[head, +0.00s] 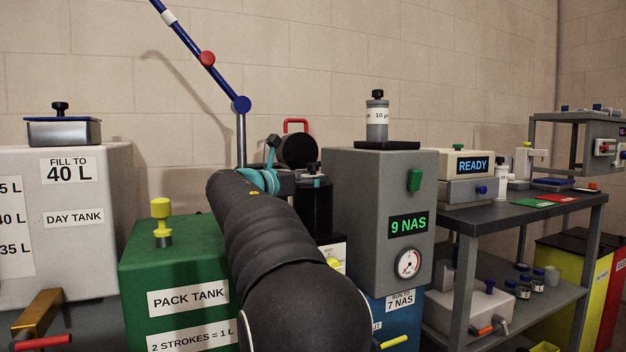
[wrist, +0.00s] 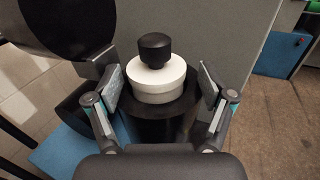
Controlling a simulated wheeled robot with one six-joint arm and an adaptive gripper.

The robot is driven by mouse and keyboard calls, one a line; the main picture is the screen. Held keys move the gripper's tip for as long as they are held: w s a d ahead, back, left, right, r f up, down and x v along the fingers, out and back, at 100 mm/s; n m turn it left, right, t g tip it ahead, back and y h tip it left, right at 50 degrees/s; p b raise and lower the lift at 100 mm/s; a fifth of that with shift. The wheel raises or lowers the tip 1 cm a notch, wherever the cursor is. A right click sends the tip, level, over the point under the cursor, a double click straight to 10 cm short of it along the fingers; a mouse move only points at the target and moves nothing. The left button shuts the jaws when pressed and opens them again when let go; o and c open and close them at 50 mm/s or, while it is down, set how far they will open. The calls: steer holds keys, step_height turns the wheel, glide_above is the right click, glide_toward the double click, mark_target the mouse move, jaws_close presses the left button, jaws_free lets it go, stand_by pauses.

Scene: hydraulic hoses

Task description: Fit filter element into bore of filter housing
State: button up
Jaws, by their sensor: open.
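In the wrist view a white round piece with a black knob (wrist: 155,76) sits upright at the top of a dark cylinder (wrist: 160,125), seemingly the filter element in the housing; its depth in the bore is hidden. My gripper (wrist: 160,84) is open, one finger on each side of the white piece, with visible gaps. In the head view the dark cylinder (head: 314,212) stands left of the grey cabinet, partly behind my arm. A second knobbed cylinder (head: 377,124), labelled 10, stands on a black plate (head: 385,145) on that cabinet.
The grey cabinet (head: 366,230) reads 9 NAS and stands close right of the dark cylinder. The green pack tank (head: 180,265) is left of my arm. A dark round object with a red handle (head: 296,124) is behind. A bench (head: 470,215) stands at right.

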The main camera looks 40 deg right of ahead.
steer(key=a, duration=0.6)
steer(key=shift+s, duration=0.3)
steer(key=shift+a, duration=0.1)
